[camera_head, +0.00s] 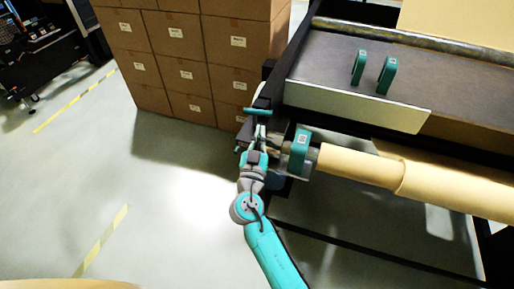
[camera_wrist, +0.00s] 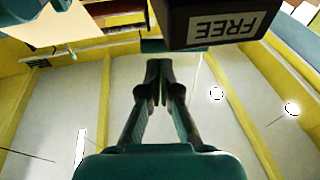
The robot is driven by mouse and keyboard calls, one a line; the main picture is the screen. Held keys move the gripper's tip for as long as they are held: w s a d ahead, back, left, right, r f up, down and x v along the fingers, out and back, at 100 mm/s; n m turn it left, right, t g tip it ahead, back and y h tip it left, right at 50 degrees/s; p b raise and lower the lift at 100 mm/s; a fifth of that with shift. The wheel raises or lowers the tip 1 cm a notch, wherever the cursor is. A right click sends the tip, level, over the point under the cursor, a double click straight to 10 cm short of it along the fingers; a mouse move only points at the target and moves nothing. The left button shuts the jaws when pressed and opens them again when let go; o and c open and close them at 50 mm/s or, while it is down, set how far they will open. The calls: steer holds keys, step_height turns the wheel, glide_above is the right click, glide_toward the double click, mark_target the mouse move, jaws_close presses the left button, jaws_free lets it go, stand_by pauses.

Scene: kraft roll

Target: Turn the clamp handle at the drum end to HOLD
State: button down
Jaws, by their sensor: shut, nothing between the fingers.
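The kraft roll (camera_head: 360,166) lies on its spindle under the table, with a teal block (camera_head: 300,150) at its left end. A teal bar (camera_head: 258,112), which looks like the clamp handle, stands out just beyond my gripper (camera_head: 259,132) at the drum end. In the wrist view a dark block (camera_wrist: 180,22) bears a white label reading FREE (camera_wrist: 226,26), upside down. My gripper (camera_wrist: 158,72) is shut and empty below that block, its fingertips close together. A teal edge (camera_wrist: 153,46) shows just past the fingertips. I cannot tell whether they touch it.
The grey table (camera_head: 330,65) above the roll carries two teal clips (camera_head: 387,75). Stacked cardboard boxes (camera_head: 190,60) stand behind the drum end. A dark cart (camera_head: 45,50) is at the far left. The floor (camera_head: 170,190) left of my arm is clear.

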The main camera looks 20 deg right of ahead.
mark_target(270, 115)
steer(key=shift+x, duration=2.1)
steer(key=shift+w+d+n+t+y, duration=0.1)
steer(key=shift+d+n+t+y, duration=0.2)
steer(key=shift+n+y, duration=0.5)
steer(key=shift+d+n+t+y, duration=0.2)
steer(key=shift+n+t+y, duration=0.2)
steer(key=shift+y, duration=0.8)
steer(key=shift+d+n+y, duration=0.15)
steer(key=shift+n+y, duration=0.15)
steer(key=shift+y, duration=0.2)
steer(key=shift+w, duration=0.1)
steer(key=shift+w+d, duration=0.45)
steer(key=shift+d, duration=0.15)
steer(key=shift+w+d, duration=0.5)
steer(key=shift+w, duration=0.45)
